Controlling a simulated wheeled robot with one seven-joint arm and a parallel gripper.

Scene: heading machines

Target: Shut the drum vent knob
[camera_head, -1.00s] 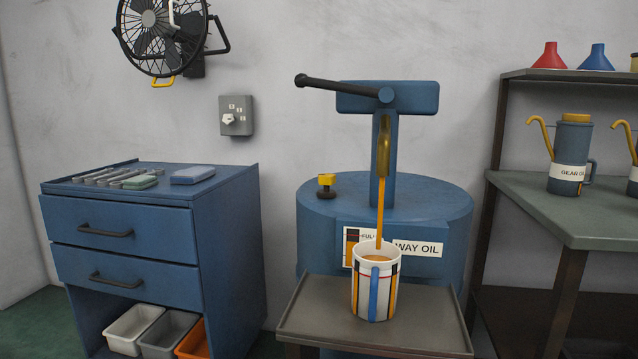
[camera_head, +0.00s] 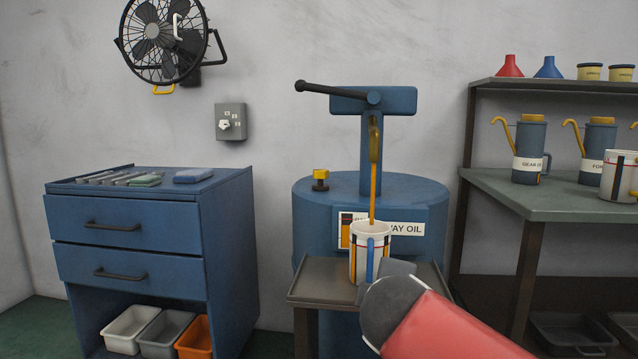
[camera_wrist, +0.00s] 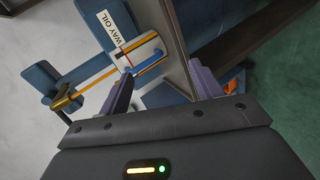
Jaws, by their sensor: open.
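The drum vent knob (camera_head: 320,180) is a yellow cap on a short dark base, standing on the left of the blue drum's top (camera_head: 420,187). A pump rises from the drum, and an orange oil stream (camera_head: 373,200) falls from its spout into a striped mug (camera_head: 358,262) on a tray. My gripper (camera_wrist: 160,85) is open and empty in the wrist view, with the mug and the WAY OIL label beyond its fingers. The knob is not clearly visible there. In the head view my red arm enters at lower right, in front of the tray; the fingers are hidden.
The grey tray (camera_head: 318,288) sticks out before the drum. A long dark pump handle (camera_head: 328,88) reaches left above the knob. A blue drawer cabinet (camera_head: 120,225) stands left and a shelf bench (camera_head: 510,187) with oil cans right.

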